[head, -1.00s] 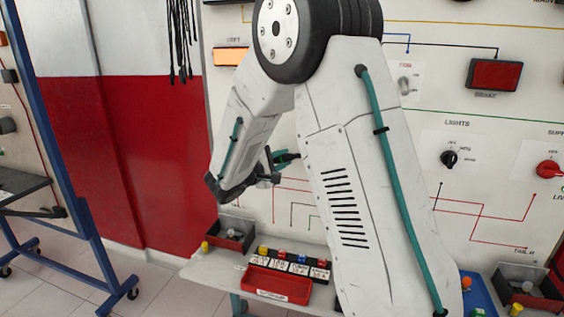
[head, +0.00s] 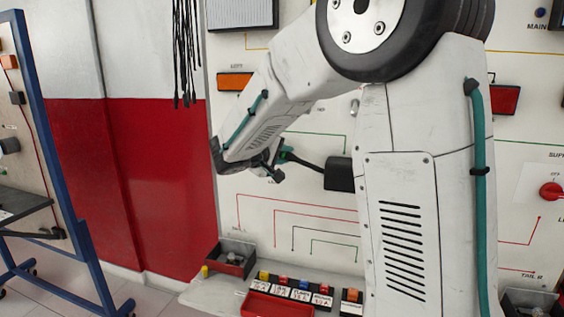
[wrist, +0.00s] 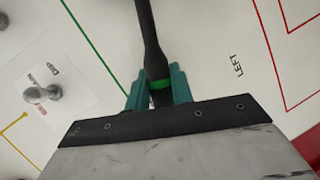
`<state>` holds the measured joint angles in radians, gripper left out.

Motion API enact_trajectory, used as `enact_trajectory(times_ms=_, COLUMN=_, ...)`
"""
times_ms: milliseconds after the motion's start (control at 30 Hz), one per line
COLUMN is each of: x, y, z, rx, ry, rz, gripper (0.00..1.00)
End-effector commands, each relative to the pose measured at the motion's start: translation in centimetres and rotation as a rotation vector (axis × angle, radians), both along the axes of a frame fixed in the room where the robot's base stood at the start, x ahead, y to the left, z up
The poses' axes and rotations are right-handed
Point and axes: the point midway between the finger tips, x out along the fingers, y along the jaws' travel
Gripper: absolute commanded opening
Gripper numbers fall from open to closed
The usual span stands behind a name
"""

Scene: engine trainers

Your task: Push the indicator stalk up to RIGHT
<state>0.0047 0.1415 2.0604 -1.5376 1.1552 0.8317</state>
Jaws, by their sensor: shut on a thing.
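The indicator stalk (head: 306,163) is a black lever that reaches left and slightly up from a black housing (head: 338,174) on the panel. My gripper (head: 280,160) is at its free left end in the head view, partly hidden by my wrist. In the wrist view, the stalk (wrist: 150,40) has a green band, and the teal fingers of my gripper (wrist: 158,88) are shut on it near that band. A "LEFT" label (wrist: 237,65) is printed to the right of the stalk there. The orange lamp (head: 235,81) at upper left looks dim.
A shelf (head: 200,293) below holds a dark bin (head: 232,258), a red tray (head: 270,306) and several labelled blocks. A toggle switch (wrist: 42,94) is on the panel at left in the wrist view. My arm hides much of the panel's middle. Black cables hang at upper left.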

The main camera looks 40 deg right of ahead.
Motion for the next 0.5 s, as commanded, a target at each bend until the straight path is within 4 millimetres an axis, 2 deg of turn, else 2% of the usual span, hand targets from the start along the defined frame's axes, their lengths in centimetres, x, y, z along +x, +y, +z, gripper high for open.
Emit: enact_trajectory(times_ms=500, x=-0.17, y=-0.16, z=0.47, rx=0.02, ry=-0.026, rz=-0.002, gripper=0.0)
